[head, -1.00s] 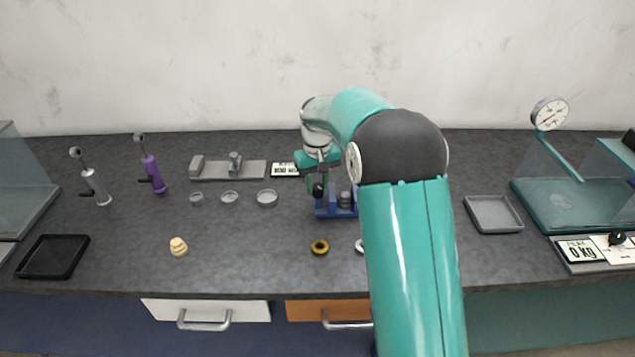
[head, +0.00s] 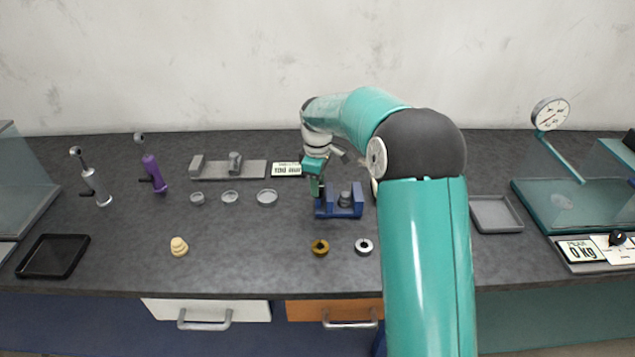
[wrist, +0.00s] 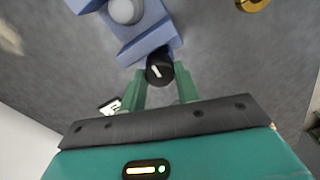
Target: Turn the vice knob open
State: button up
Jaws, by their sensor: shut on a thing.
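The blue vice (head: 353,211) stands on the bench near the middle, with a grey cylinder between its two upright jaws. It also shows in the wrist view (wrist: 147,42), at the top. Its black knob (wrist: 158,71) with a white mark is on the vice's near end in the wrist view. My gripper (wrist: 161,76) is shut on the knob, with a green finger on either side of it. In the head view my gripper (head: 316,188) is at the left end of the vice and hides the knob.
A display sign (head: 286,170) and a grey fixture (head: 250,171) stand behind left. A grey tray (head: 494,214) lies right, beyond my arm.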

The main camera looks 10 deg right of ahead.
jog(key=shift+r+n, duration=0.1)
jog(key=shift+n, duration=0.5)
jog(key=o, duration=1)
jog(key=shift+c, duration=0.2)
notch_tip(320, 180, up, 14)
